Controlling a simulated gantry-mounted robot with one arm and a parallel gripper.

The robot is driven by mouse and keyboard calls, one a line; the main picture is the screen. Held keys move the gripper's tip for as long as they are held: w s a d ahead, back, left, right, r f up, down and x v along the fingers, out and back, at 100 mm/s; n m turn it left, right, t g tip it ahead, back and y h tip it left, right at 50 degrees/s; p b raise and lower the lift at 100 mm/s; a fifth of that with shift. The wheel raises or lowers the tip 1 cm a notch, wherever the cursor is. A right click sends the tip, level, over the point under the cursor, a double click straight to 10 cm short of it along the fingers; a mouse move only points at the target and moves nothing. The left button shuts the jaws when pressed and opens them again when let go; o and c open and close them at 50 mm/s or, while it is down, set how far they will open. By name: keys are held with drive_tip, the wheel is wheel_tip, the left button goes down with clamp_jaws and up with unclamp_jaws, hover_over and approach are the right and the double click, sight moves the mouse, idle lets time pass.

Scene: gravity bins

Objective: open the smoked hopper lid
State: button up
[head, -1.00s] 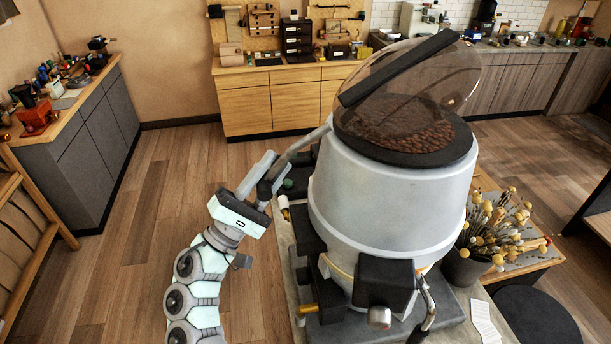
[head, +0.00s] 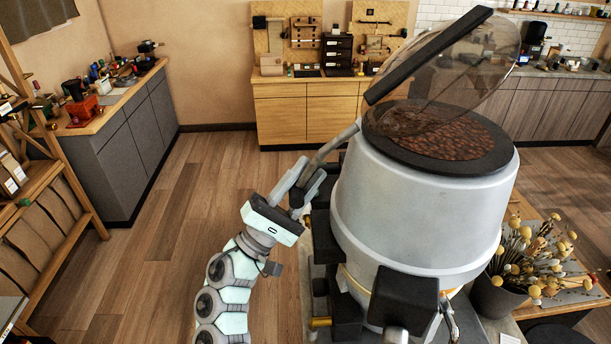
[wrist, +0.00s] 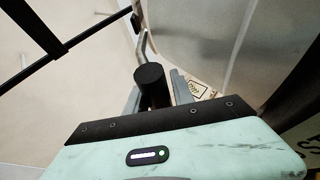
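The smoked hopper lid (head: 476,70) is a clear brown dome with a black edge bar. In the head view it is tilted up, its right side raised and its left end low near the hopper rim. Coffee beans (head: 440,138) show beneath it in the grey hopper (head: 425,215). A bent grey lever (head: 336,146) runs from the hopper's upper left side down to my gripper (head: 303,186). In the wrist view, the lever's black cylindrical grip (wrist: 152,82) sits between my two fingers, which appear closed on it. The exact finger contact is partly hidden.
A black block (head: 402,297) projects from the hopper's front. A pot of dried yellow flowers (head: 497,296) stands close on the right. Workbenches (head: 120,140) line the left and back. Open wooden floor (head: 190,240) lies left of my arm.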

drive_tip(key=o, duration=0.4)
drive_tip(key=shift+c, duration=0.2)
drive_tip(key=b+v, duration=0.1)
drive_tip(key=v, duration=0.9)
drive_tip(key=shift+s+a+f, duration=0.15)
drive_tip(key=shift+s+f, duration=0.05)
